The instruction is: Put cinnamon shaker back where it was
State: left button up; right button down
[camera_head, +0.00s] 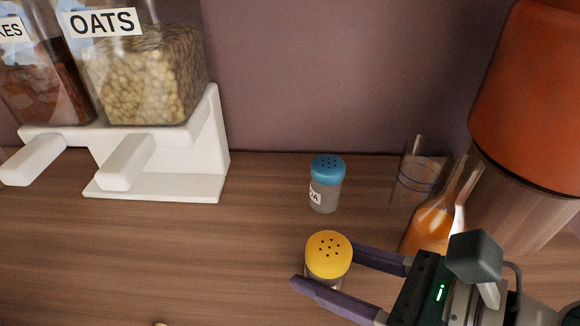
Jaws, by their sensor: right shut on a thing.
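A shaker with a yellow perforated cap (328,254) stands upright at the lower middle of the counter; its label is hidden, so I cannot read whether it says cinnamon. My right gripper (325,271) reaches in from the lower right, with one purple finger in front of the shaker and one behind, shut on its body below the cap. Whether its base touches the counter is hard to tell. A second shaker with a blue cap (327,170) stands behind it near the wall, its label partly readable as "OA". My left gripper is not in view.
A white dispenser stand (215,150) with an oats container (150,75) is at the left. An empty glass (418,175), a bottle of orange liquid (430,225) and a large orange cylinder (530,95) crowd the right. The wooden counter (150,260) is mostly clear at left.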

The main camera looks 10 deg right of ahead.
jog(key=shift+f, duration=0.2)
jog(key=shift+c, duration=1.1)
grip_release()
jog(key=shift+r, duration=0.25)
jog(key=v, duration=1)
jog(key=shift+s+d, duration=0.1)
jog(key=shift+s, duration=0.15)
jog(key=shift+s+d+r, duration=0.4)
jog(key=shift+s+d, duration=0.05)
